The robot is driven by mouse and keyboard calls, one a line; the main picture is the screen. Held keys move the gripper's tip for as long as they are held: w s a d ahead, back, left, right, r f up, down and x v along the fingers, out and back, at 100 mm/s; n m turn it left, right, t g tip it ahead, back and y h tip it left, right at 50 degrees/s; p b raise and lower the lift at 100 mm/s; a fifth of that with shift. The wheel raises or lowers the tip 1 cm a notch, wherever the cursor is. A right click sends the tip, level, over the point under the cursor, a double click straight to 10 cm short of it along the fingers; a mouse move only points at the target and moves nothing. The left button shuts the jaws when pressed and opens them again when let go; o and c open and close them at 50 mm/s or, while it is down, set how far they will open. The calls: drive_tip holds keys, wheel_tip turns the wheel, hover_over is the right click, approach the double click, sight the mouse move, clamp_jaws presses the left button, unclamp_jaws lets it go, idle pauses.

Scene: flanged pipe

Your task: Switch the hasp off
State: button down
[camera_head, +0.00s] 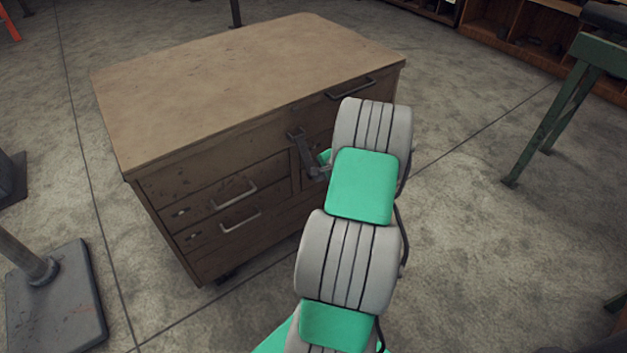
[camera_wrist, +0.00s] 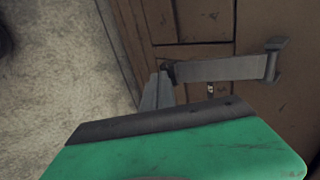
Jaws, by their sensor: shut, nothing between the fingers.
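The hasp (camera_head: 305,150) is a dark grey metal strap on the front of a wooden cabinet (camera_head: 240,85). In the wrist view, the hasp (camera_wrist: 220,69) lies across the brown front, with a wider bent end at the right. My gripper (camera_wrist: 162,80) shows as a narrow grey tip, shut and empty, close to the strap's left end. I cannot tell whether it touches the strap. In the head view my arm hides most of the gripper and the cabinet front behind it.
Drawers with metal handles (camera_head: 240,221) are on the cabinet's left front. Another handle (camera_head: 350,88) is at the upper right. A green stand (camera_head: 550,120) is at the right, and a post on a grey base (camera_head: 60,300) at the lower left. Open concrete floor lies between.

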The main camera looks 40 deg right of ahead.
drive_tip(key=shift+w+d+f+b, duration=0.2)
drive_tip(key=shift+w+f+b, duration=0.5)
drive_tip(key=shift+w, duration=0.5)
drive_tip(key=shift+w+d+f+b, duration=0.25)
drive_tip(key=shift+w+f+b, duration=0.2)
drive_tip(key=shift+w+f, duration=0.6)
drive_tip(key=shift+w+d+f+b, duration=0.2)
drive_tip(key=shift+w+f+b, duration=0.45)
drive_tip(key=shift+w, duration=0.65)
